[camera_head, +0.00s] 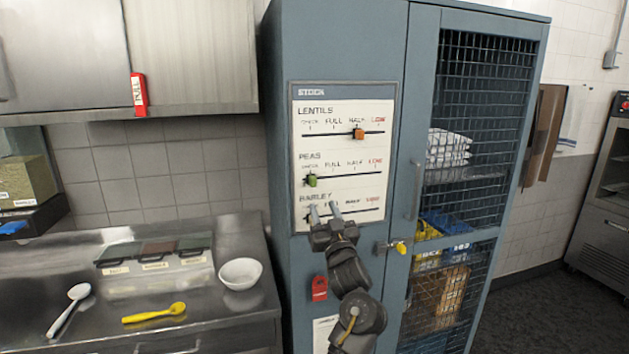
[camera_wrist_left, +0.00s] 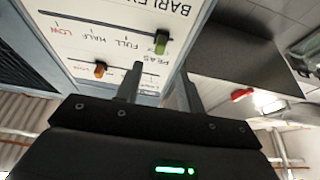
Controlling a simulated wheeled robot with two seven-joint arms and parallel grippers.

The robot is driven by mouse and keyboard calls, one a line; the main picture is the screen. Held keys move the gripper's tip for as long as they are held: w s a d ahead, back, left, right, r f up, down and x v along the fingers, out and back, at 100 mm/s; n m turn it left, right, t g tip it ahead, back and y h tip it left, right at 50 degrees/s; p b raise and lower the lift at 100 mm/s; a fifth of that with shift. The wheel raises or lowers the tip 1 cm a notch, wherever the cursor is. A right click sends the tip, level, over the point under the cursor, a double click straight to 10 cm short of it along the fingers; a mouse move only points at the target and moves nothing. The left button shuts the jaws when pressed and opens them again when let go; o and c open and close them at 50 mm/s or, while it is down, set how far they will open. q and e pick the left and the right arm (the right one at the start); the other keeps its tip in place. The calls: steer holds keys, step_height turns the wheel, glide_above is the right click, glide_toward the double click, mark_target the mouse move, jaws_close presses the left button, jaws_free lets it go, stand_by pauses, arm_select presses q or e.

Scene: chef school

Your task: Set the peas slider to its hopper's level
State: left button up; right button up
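The stock board (camera_head: 345,95) on the blue cabinet has three sliders. The green peas slider (camera_head: 311,180) sits at the left end of its track, under CHECK. It also shows in the left wrist view (camera_wrist_left: 161,41), upside down. My left gripper (camera_head: 324,208) is open and empty in front of the barley row, below and right of the peas slider. It hides part of that row, and I cannot make out the barley slider. The peas hopper is not identifiable.
A cabinet handle (camera_head: 416,190) and a yellow-tagged latch (camera_head: 399,247) are right of the board. The counter at left holds a white bowl (camera_head: 240,273) and spoons. A barley-labelled box (camera_head: 27,180) is at far left.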

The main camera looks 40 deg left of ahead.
mark_target(314, 184)
arm_select(q)
steer(key=p+x, duration=0.4)
steer(key=x, duration=0.5)
steer(key=shift+s+r, duration=0.15)
steer(key=shift+w+a+r, duration=0.1)
steer(key=shift+w+a, duration=0.35)
steer(key=shift+a, duration=0.1)
jaws_close()
